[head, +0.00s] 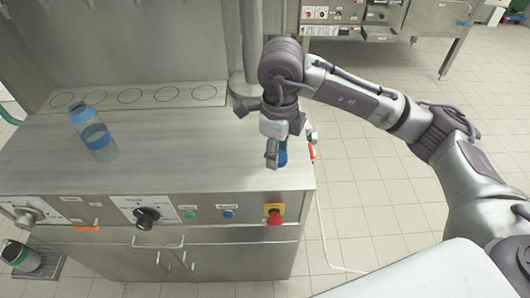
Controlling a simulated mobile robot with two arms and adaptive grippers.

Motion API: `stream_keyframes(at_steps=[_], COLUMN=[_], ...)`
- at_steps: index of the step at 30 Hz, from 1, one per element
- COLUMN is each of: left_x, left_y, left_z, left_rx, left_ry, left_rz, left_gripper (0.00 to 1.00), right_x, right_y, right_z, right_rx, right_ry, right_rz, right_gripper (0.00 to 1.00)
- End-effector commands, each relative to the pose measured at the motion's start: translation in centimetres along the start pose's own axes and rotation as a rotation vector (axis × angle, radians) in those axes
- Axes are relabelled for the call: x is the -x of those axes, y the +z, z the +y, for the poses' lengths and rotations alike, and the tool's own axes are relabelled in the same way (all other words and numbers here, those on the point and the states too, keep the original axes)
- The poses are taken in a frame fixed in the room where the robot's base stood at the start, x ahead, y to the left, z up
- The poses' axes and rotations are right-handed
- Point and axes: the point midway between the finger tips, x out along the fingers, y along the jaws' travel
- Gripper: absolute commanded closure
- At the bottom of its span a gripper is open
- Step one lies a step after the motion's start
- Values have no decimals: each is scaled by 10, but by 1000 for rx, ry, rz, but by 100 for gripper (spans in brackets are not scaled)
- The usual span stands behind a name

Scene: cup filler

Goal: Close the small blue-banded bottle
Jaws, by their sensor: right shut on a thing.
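The small bottle (100,142) is pale translucent blue with a darker blue band. It stands on the left part of the steel counter, near the row of marked circles. Its top looks blue; I cannot tell from here whether it is open or capped. My right gripper (272,155) points down over the counter's right end, far to the right of the bottle. It is shut on a small blue thing (282,157), perhaps a cap, partly hidden behind the fingers. My left gripper is not in view.
The steel counter (190,150) is clear between the bottle and my right gripper. Marked circles (130,97) run along its back ledge. The front panel has knobs (147,217), buttons and a red stop button (274,218).

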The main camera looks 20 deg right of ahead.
Motion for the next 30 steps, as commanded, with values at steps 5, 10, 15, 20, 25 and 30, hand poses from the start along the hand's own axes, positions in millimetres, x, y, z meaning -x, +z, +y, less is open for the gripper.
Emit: stream_keyframes(at_steps=[5,10,15,20,25,30], left_x=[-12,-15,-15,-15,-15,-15], left_y=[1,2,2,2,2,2], left_z=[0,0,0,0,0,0], left_rx=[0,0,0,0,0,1], left_ry=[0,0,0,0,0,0], left_rz=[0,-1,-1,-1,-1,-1], left_gripper=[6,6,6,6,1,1], right_x=[17,29,32,32,32,32], right_y=[-27,-40,-44,-44,-44,-44], right_z=[18,29,31,31,31,31], right_rx=[2,1,0,0,0,0], right_ry=[-4,-1,0,0,0,0], right_rz=[-1,0,0,0,0,0], right_gripper=[68,68,68,68,68,68])
